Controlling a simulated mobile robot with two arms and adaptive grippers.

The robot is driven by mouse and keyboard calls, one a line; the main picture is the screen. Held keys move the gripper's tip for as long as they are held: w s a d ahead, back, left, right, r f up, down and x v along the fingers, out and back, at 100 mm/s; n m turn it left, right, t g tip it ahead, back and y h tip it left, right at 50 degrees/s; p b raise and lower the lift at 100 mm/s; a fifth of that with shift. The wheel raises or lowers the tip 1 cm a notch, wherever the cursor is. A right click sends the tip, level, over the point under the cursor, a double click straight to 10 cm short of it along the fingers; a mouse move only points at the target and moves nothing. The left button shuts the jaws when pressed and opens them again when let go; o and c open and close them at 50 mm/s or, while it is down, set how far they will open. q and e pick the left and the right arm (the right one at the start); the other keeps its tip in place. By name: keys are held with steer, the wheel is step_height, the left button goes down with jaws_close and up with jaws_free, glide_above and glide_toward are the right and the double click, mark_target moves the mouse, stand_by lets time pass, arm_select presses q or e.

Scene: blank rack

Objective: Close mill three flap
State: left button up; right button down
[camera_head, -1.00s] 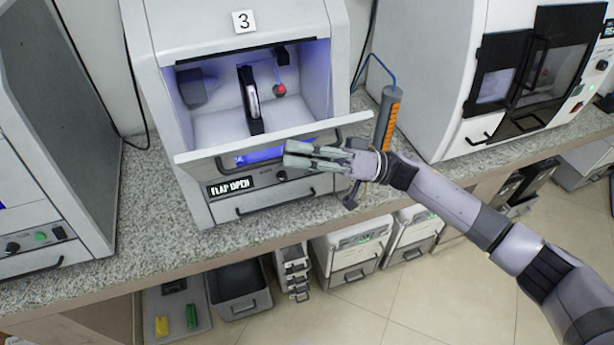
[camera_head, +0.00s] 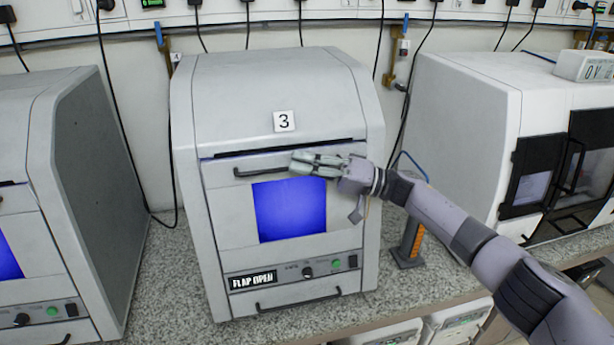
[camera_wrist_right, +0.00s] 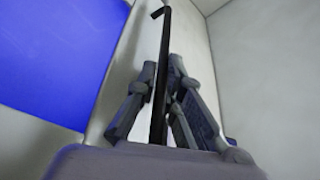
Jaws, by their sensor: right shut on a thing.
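Mill three (camera_head: 285,75) is the grey cabinet with the "3" label in the middle of the head view. Its flap (camera_head: 228,212), with a blue window, stands upright over the front, and a dark gap (camera_head: 285,148) shows along its top edge. In the right wrist view the handle (camera_wrist_right: 160,60) runs between the two fingers. My left gripper is not in view.
A similar grey machine (camera_head: 90,130) stands at the left, and a white machine with a dark door (camera_head: 470,120) at the right. A grey and orange tool (camera_head: 412,240) stands on the stone counter (camera_head: 165,290) beside the mill. Cables hang behind.

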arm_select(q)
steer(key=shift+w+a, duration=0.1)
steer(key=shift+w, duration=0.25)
arm_select(e)
steer(key=shift+w+a+f+m, duration=0.1)
steer(key=shift+w+a+m, duration=0.1)
steer(key=shift+w+m, duration=0.35)
steer(key=c, duration=1.7)
jaws_free()
steer(key=shift+w, duration=0.1)
steer(key=v, duration=1.2)
